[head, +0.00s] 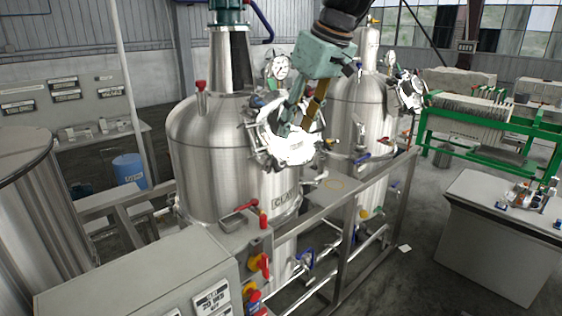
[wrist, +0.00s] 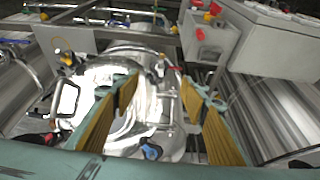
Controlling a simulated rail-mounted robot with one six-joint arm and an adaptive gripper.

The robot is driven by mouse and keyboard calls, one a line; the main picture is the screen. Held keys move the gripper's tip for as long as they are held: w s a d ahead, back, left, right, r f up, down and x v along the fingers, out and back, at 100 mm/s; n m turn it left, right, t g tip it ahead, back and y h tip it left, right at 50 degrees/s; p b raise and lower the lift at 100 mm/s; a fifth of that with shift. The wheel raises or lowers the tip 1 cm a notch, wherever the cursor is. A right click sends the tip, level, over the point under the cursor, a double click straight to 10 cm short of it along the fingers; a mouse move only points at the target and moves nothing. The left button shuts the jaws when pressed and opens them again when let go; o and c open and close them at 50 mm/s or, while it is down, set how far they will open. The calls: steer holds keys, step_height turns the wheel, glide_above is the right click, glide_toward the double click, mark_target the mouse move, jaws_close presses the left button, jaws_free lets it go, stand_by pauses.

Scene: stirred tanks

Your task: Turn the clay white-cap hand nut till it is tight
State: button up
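The clay tank (head: 220,150) is a steel vessel with a label reading roughly "CLAY" (head: 284,200). Its round manway cover (head: 290,150) is bright white from glare and also fills the middle of the wrist view (wrist: 122,100). Hand nuts ring the cover; a blue-capped one (wrist: 151,151) shows at its lower edge in the wrist view. I cannot single out the white cap against the bright metal. My gripper (head: 297,126) reaches down over the cover. In the wrist view its two yellow-padded fingers (wrist: 160,105) are wide apart with nothing clearly held between them.
A second steel tank (head: 355,115) stands behind to the right. A pressure gauge (head: 279,67) rises close to my gripper. A steel frame (head: 345,190) runs in front of the tanks. A grey control cabinet (head: 140,270) is at front left; a grey bench (head: 500,230) stands right.

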mark_target(283, 161)
steer(key=shift+f, duration=0.15)
steer(key=shift+p+x, duration=0.4)
steer(key=shift+x, duration=6.4)
steer(key=c, duration=0.8)
steer(key=shift+c, duration=0.2)
